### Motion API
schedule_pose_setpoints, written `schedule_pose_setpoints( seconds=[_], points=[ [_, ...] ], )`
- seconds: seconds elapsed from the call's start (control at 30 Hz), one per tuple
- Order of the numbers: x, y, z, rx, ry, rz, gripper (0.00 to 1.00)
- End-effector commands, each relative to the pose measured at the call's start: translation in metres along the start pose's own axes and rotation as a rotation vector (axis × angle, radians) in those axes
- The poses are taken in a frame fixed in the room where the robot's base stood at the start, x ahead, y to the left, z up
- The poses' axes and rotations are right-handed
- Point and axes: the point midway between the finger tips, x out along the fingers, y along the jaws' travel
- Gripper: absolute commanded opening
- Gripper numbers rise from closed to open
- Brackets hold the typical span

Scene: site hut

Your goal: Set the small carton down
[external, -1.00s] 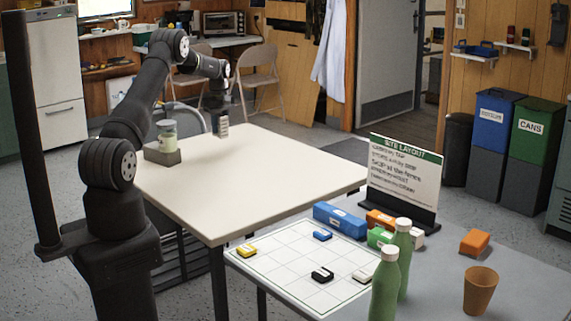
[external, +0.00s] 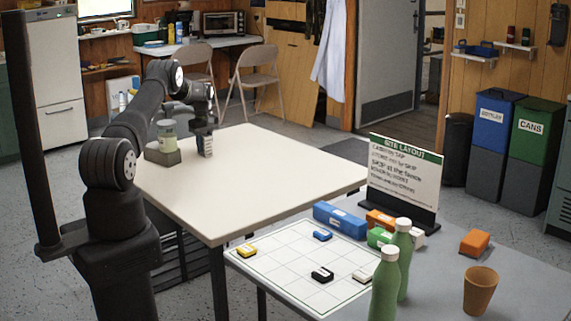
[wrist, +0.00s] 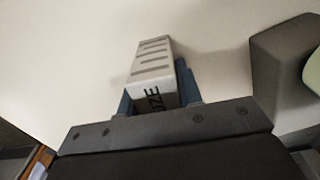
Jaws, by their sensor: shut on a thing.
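The small carton (external: 206,147) is white and grey with dark print. It is upright over the far left part of the pale table (external: 262,178). My gripper (external: 203,131) is above it and shut on it. In the wrist view the carton (wrist: 152,70) sits between the two blue-grey fingers of my gripper (wrist: 158,93), with dark stripes and part of a word showing. Its lower end is at or close to the table top; I cannot tell whether it touches.
A pale green jar (external: 167,131) stands on a grey block (external: 162,156) just left of the carton. The middle and right of the table are clear. A lower table in front holds a gridded board (external: 295,285), a site layout sign (external: 405,175) and green bottles (external: 385,285).

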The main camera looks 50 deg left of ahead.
Motion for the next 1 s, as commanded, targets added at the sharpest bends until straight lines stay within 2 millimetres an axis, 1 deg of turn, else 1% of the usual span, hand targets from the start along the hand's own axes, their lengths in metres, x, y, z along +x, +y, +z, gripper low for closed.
schedule_pose_setpoints(
  seconds=[0.27,0.3,0.4,0.67,0.77,0.87,1.0],
  points=[
    [0.002,0.0,0.0,0.0,0.0,0.0,0.1],
    [0.002,0.0,0.0,0.0,0.0,0.0,0.36],
    [0.002,0.0,0.0,0.0,0.0,0.0,0.54],
    [0.002,0.0,0.0,0.0,0.0,0.0,0.54],
    [-0.003,0.0,0.0,0.0,0.001,0.001,0.54],
    [-0.017,0.001,0.0,0.0,0.001,0.001,0.54],
    [-0.046,0.001,-0.001,0.0,0.002,0.003,0.54]
  ],
)
